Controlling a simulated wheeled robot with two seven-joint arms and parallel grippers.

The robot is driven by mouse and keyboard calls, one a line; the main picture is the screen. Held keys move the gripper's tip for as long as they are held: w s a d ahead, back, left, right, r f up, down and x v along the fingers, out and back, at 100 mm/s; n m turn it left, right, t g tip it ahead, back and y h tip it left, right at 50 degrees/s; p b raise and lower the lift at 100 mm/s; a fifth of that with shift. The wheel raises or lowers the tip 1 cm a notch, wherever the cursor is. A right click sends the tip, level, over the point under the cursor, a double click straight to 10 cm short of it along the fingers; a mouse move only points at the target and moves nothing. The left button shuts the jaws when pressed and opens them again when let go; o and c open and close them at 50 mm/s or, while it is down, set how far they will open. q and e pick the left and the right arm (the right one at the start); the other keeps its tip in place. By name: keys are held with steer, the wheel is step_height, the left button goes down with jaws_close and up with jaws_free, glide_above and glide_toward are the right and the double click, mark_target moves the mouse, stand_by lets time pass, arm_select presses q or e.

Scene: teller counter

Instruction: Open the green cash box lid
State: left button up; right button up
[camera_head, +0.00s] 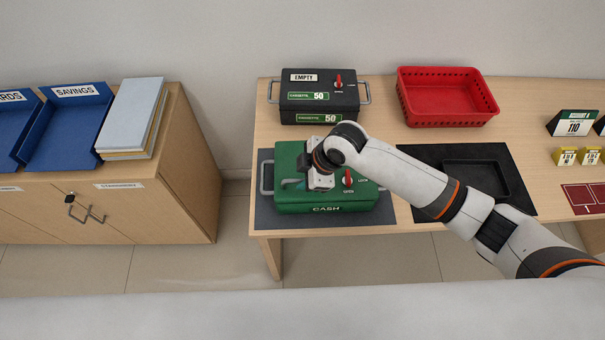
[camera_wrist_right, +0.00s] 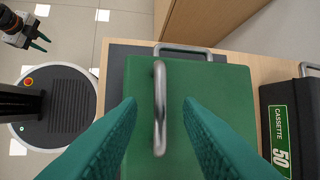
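The green cash box (camera_head: 335,203) sits on a dark mat (camera_head: 268,214) at the counter's left, its lid down. A red knob (camera_head: 347,178) is on the lid's right part. My right gripper (camera_head: 296,184) is over the box's left part and hides some of the lid. In the right wrist view, the lid (camera_wrist_right: 225,100) has a metal bar handle (camera_wrist_right: 160,105) between my two open teal fingers, with a gap on each side. My left gripper (camera_wrist_right: 40,43) shows small at that view's top left, its fingertips apart and empty.
A black cassette box (camera_head: 320,105) stands behind the cash box. A red basket (camera_head: 445,97) is at the back. A black tray (camera_head: 478,178) lies to the right, under my right arm. A cabinet (camera_head: 170,190) with blue trays (camera_head: 70,130) stands left, across a floor gap.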

steer(key=shift+a+f, duration=0.2)
steer(key=shift+f, duration=0.25)
jaws_close()
steer(key=shift+w, duration=0.1)
